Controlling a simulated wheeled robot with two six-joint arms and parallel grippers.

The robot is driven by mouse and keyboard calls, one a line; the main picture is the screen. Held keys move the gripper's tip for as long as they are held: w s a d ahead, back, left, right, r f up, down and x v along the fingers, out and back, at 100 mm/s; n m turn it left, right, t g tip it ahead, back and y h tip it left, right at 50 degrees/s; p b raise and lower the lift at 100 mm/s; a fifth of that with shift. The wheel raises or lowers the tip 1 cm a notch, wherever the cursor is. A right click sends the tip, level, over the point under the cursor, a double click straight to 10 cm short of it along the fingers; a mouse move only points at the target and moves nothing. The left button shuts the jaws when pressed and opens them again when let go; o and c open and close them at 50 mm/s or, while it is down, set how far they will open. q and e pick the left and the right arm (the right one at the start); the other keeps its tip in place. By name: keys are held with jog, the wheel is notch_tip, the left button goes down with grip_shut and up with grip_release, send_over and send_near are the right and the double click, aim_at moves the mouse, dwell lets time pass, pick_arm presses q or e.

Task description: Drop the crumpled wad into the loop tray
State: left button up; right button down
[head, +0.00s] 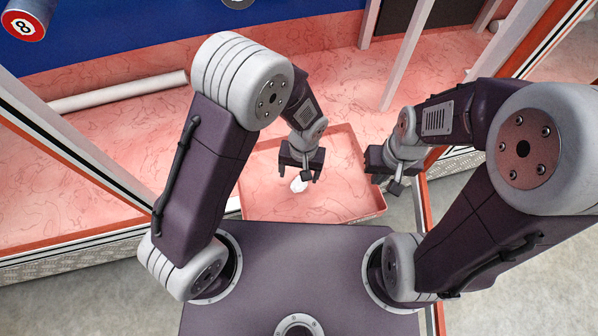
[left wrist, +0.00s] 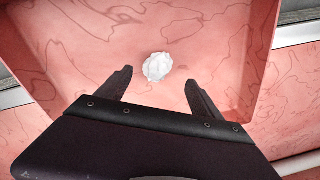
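The crumpled wad (head: 299,185) is small and white. In the left wrist view the wad (left wrist: 158,67) shows just beyond my fingertips, with space between it and each finger. My left gripper (head: 300,176) is open over the tray, and its two fingers (left wrist: 160,85) stand wide apart. The loop tray (head: 367,214) is pink with swirling line patterns and low raised walls; its wall (left wrist: 258,65) also shows in the left wrist view. The wad appears inside the tray's outline; whether it touches the floor is unclear. My right gripper (head: 385,184) is at the tray's right side, seemingly empty; its finger gap is unclear.
A white tube (head: 118,92) lies on the pink patterned surface at left. Pale posts (head: 408,55) rise behind the tray. A blue panel (head: 150,30) is at the back, with a cylinder marked 8 (head: 25,24) at the upper left.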

pick_arm(q)
notch_tip(320, 180, up, 9)
jog(key=p, duration=0.6)
jog(key=shift+d+p, duration=0.3)
jog(key=shift+d, duration=0.05)
